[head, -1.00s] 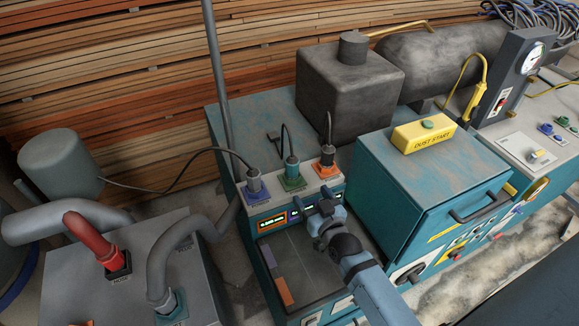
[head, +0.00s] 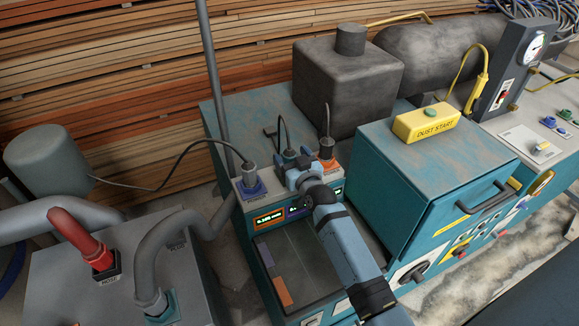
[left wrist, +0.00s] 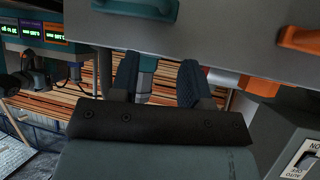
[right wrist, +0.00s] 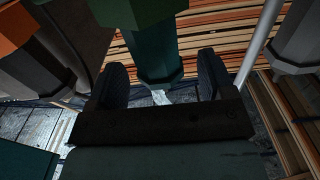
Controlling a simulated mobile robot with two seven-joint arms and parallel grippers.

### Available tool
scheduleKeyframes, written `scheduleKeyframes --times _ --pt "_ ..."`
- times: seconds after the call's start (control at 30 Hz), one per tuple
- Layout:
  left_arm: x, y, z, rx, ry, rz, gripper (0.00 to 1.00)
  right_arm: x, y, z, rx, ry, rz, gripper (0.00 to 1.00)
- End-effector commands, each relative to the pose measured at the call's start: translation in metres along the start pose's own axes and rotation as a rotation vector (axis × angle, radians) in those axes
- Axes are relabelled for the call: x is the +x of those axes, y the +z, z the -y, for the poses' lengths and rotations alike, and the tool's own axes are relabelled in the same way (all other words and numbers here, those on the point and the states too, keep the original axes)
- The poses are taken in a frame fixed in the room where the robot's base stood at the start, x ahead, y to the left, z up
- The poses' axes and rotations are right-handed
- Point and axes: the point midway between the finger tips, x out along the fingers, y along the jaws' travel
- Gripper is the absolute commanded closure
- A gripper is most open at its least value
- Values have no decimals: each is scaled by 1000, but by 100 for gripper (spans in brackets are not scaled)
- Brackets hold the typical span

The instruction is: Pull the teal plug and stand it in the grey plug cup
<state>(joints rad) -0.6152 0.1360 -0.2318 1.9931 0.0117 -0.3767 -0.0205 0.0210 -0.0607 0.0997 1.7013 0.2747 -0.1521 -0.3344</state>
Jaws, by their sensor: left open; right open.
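The teal plug (head: 289,155) stands upright in the middle of the socket row, its dark cable rising from its top, its lower part hidden by my right gripper. My right gripper (head: 298,167) is open at the teal plug. In the right wrist view the teal plug (right wrist: 158,52) lies between the two open fingers (right wrist: 162,82), with a gap visible on each side. My left gripper (left wrist: 157,75) is open in its own wrist view, with a grey-teal part behind and between its fingers; it is not in the head view. I cannot pick out the grey plug cup.
A grey plug on a blue socket (head: 250,182) stands to the left, and a grey plug on an orange socket (head: 327,150) close to the right. A dark tank box (head: 348,85) stands behind. The teal cabinet (head: 425,175) is to the right.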

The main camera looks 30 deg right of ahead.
Motion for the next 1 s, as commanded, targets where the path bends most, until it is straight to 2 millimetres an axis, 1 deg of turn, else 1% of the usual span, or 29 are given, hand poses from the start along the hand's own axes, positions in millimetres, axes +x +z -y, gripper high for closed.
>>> scheduleKeyframes --times 0.03,0.13,0.37,0.4,0.47,0.5,0.57,0.6,0.63,0.87,1.0 --pt "4 6 -2 0 4 2 57 7 3 0 1 0 0 24" --pt "5 8 -4 0 8 3 57 13 2 0 0 0 1 24" --pt "4 6 -3 1 7 2 57 14 0 0 0 0 2 24" --pt "4 6 -2 1 7 1 57 14 0 0 0 0 2 34" --pt "4 6 -2 2 6 1 57 14 0 0 0 0 2 47" --pt "4 6 -1 2 5 0 57 14 0 0 0 0 1 57" --pt "4 6 -1 2 4 0 57 14 0 0 0 0 2 70" --pt "4 6 0 2 3 0 57 14 0 0 0 0 2 80" --pt "4 6 0 2 3 0 57 14 0 0 0 0 2 81" --pt "4 6 0 3 2 0 57 14 0 0 0 0 1 81" --pt "1 1 0 3 1 -1 57 16 -6 0 0 -1 1 81"
